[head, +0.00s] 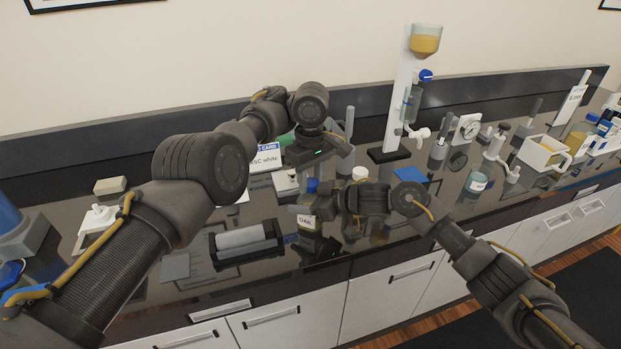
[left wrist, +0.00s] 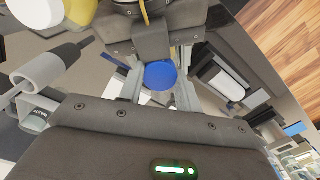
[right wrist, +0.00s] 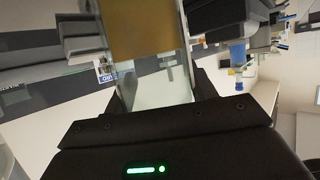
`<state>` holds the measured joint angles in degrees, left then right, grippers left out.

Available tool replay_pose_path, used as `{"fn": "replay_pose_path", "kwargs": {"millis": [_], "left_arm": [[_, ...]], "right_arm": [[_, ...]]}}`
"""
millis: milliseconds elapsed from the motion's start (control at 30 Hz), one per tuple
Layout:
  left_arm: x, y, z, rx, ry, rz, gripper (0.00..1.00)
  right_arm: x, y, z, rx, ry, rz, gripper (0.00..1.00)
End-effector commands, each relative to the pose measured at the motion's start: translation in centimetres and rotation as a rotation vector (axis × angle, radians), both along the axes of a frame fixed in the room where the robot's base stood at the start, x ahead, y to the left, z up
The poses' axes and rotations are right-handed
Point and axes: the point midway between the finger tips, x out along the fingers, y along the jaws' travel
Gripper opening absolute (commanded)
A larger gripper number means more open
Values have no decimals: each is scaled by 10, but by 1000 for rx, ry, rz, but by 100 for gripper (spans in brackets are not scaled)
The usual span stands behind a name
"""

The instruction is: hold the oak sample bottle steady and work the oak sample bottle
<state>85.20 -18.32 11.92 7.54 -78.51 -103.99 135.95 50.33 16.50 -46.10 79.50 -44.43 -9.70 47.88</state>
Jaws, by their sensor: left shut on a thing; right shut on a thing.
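The oak sample bottle (head: 307,223) stands upright near the counter's front edge, with a pale OAK label and yellowish oil. Its blue cap (head: 312,186) is on top. My left gripper (head: 312,180) comes down from above and is shut on the cap, which also shows between its fingers in the left wrist view (left wrist: 160,74). My right gripper (head: 306,204) reaches in from the right and is shut on the bottle's body. In the right wrist view the glass and amber oil (right wrist: 140,35) fill the space between its fingers. The bottle's far side is hidden.
A black cradle with a grey roll (head: 243,238) lies just left of the bottle. A white-capped jar (head: 360,174) stands behind my right gripper. A white stand with an oil funnel (head: 425,42) rises behind.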

Motion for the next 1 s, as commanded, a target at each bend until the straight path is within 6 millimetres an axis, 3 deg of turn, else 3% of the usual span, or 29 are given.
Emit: {"fn": "replay_pose_path", "kwargs": {"millis": [167,200,333,633,1000], "left_arm": [[0,0,0,0,0,0,5],[0,0,0,0,0,0,38],[0,0,0,0,0,0,55],[0,0,3,0,-1,0,55],[0,0,42,-1,0,0,55]], "right_arm": [[0,0,1,2,-2,0,0],[0,0,1,2,-2,0,0],[0,0,1,2,-2,0,0],[0,0,2,2,-2,0,0],[0,0,1,1,-2,0,0]]}}
